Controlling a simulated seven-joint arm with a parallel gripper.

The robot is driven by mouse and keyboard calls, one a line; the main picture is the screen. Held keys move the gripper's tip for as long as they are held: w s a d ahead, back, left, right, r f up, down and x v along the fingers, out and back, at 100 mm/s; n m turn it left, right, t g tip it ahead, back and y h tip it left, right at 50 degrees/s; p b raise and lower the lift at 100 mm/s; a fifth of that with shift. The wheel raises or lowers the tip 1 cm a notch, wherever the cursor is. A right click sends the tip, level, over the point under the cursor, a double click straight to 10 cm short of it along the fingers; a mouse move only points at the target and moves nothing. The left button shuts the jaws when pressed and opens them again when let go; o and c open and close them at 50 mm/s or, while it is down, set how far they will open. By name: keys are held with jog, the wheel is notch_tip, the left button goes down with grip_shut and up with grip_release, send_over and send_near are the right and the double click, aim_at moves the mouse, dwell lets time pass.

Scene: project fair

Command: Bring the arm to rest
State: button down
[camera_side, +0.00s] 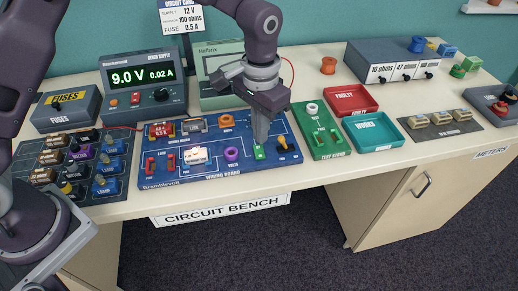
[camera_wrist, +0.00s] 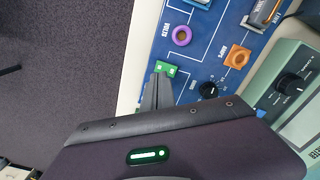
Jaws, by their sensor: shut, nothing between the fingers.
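My gripper (camera_side: 259,145) points down over the right part of the blue wiring board (camera_side: 212,180) in the side view. Its fingers are together, with nothing between them. The fingertips are at or just above a small green part (camera_side: 260,153) on the board; I cannot tell whether they touch it. In the wrist view, the shut fingers (camera_wrist: 158,82) end beside the same green part (camera_wrist: 165,69).
A power supply (camera_side: 145,88) reading 9.0 V and a green meter box (camera_side: 222,75) stand behind the board. A green test stand (camera_side: 319,145), a red tray (camera_side: 350,101) and a teal tray (camera_side: 372,131) lie to the right. A parts panel (camera_side: 75,165) lies left.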

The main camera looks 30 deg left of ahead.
jog(key=shift+r, duration=1)
jog(key=s+a+r+n+t, duration=0.1)
jog(key=s+a+r, duration=0.35)
jog(key=r, duration=0.25)
jog(key=s+a+r+t, duration=0.1)
jog(key=s+a+r, duration=0.35)
jog(key=r, duration=0.25)
jog(key=s+a+n+t, duration=0.1)
jog(key=s+a, duration=0.2)
jog(key=s, duration=0.5)
jog(key=s+a+r+n+t, duration=0.1)
jog(key=s+a+t, duration=0.1)
jog(key=s, duration=0.7)
jog(key=shift+s+a+t, duration=0.15)
jog(key=shift+a+t, duration=0.15)
jog(key=shift+a, duration=0.35)
